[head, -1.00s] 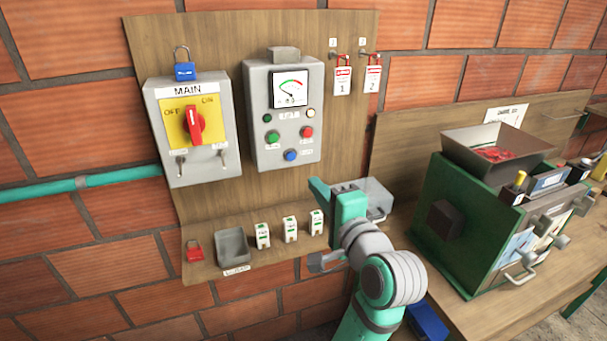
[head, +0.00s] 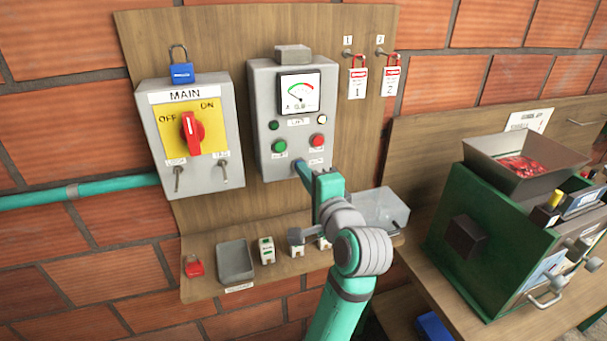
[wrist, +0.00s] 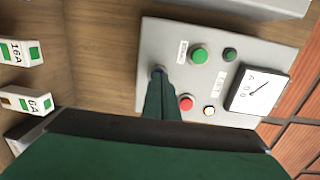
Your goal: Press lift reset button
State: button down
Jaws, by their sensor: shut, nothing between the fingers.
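The grey lift control box (head: 263,95) hangs on the wooden panel, with a dial, a green button (head: 280,146), a red button (head: 318,140) and small lamps. My gripper (head: 304,172) is shut and empty, its fingertips at the lower edge of the box face, over the place of the blue button. That button is almost wholly hidden behind the fingers. In the wrist view the shut fingers (wrist: 158,78) reach the box face, with a bluish spot at their tip. I cannot tell whether they touch the button or whether it is pushed in.
The MAIN switch box (head: 190,135) with a red knob is to the left. Several small breakers, a grey tray (head: 236,262) and a red padlock (head: 194,267) sit on the shelf below. A green machine (head: 500,225) stands right.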

jog(key=shift+x, duration=0.95)
jog(key=shift+a+r, duration=0.1)
jog(key=shift+a, duration=0.05)
jog(key=shift+s, duration=0.1)
jog(key=v, duration=1.4)
jog(key=shift+s+d, duration=0.15)
jog(key=shift+d, duration=0.15)
jog(key=shift+r, duration=0.15)
